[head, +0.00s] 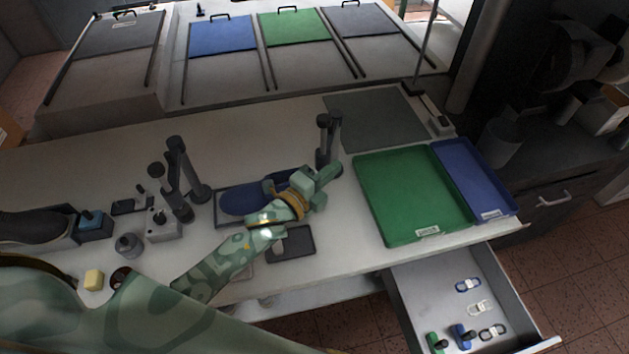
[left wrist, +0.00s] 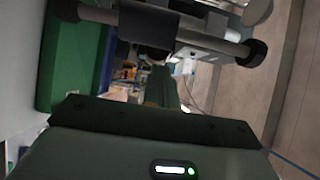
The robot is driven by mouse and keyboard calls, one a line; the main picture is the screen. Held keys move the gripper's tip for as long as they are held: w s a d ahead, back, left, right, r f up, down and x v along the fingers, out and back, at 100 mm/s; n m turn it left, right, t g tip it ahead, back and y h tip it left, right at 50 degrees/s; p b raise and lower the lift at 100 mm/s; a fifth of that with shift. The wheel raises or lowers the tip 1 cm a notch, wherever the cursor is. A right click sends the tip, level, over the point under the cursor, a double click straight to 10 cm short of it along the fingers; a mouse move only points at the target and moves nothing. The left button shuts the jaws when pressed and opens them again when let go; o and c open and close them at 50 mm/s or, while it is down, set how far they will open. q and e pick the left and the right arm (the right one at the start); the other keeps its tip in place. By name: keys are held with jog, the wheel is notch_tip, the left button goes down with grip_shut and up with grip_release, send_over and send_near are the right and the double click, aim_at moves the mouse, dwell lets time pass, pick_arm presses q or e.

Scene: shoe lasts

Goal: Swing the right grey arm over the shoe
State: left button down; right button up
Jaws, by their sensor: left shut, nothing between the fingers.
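The right grey arm (head: 324,143) with black knobs stands at the right end of the shoe's stand, upright and to the right of the shoe. The shoe (head: 245,198) is dark blue and lies on a dark base; my left arm partly covers its right end. My left gripper (head: 330,174) is shut and empty, just below the right grey arm in the head view; I cannot tell whether they touch. In the left wrist view, a grey bar (left wrist: 215,42) with a black knob crosses close at the top. My right gripper is not in view.
The left grey arm (head: 187,170) stands upright left of the shoe. A green tray (head: 413,242) and a blue tray (head: 500,217) lie to the right. An open drawer (head: 420,300) holds small parts. A small dark tray (head: 291,257) lies in front.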

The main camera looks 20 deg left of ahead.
aim_at(322, 159)
pick_arm(q)
jog(key=a, duration=0.1)
jog(key=w+a+p, duration=0.1)
jog(key=a, duration=0.1)
jog(key=shift+w+a, duration=0.1)
jog(key=shift+a, duration=0.1)
jog(key=shift+w, duration=0.1)
pick_arm(e)
jog(key=shift+w+r, duration=0.4)
jog(key=shift+r, duration=0.1)
jog(key=shift+d, duration=0.1)
pick_arm(q)
jog(key=shift+a, duration=0.1)
